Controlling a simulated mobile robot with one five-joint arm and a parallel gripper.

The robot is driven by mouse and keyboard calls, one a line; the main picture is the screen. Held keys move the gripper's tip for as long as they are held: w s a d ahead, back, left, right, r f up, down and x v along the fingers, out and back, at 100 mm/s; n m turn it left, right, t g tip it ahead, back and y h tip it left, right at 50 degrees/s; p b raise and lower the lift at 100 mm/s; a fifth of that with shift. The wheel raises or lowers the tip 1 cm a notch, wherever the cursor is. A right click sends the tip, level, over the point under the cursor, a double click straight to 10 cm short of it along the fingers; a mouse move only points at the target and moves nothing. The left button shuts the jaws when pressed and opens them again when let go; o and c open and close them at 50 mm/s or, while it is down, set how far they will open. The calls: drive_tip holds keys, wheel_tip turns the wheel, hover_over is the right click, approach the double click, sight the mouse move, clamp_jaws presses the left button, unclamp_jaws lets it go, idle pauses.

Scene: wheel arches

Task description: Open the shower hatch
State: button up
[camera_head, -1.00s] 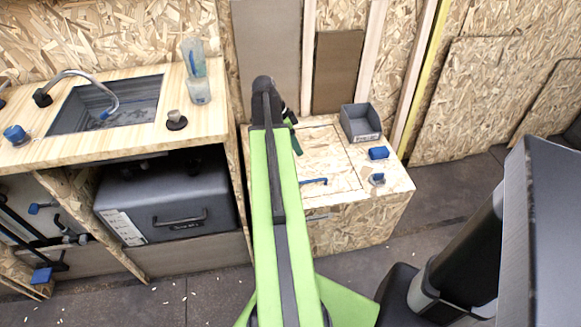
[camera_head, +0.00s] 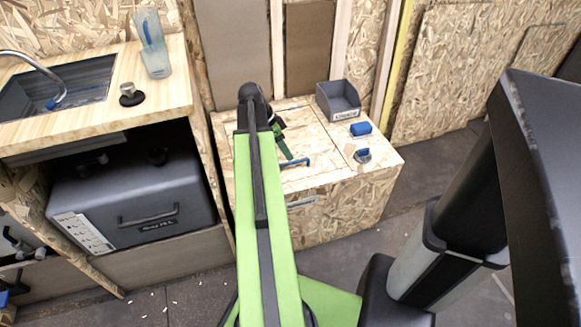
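The shower hatch (camera_head: 312,142) looks to be the wooden panel set in the top of the low chipboard box (camera_head: 345,195). Its outline shows as a thin seam, and it lies flat. A blue handle (camera_head: 296,162) sits near its front edge. My green arm reaches over the left part of the box and hides part of the panel. My gripper (camera_head: 284,146) shows only in part beside the arm's end, above the panel and a little behind and left of the blue handle. I cannot tell how its fingers stand.
A grey open bin (camera_head: 338,99), a blue roll-like item (camera_head: 361,129) and a blue-topped knob (camera_head: 363,155) stand on the box's right part. To the left are a counter with a sink (camera_head: 60,86), a jug (camera_head: 152,48) and a grey case (camera_head: 135,195) below.

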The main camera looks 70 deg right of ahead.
sight(290, 169)
drive_tip(key=b+x, duration=0.2)
drive_tip(key=x, duration=0.1)
drive_tip(key=shift+s+f, duration=0.15)
drive_tip(key=shift+f, duration=0.2)
drive_tip(key=shift+c, duration=0.2)
clamp_jaws()
drive_tip(key=shift+d, duration=0.1)
idle(0.8)
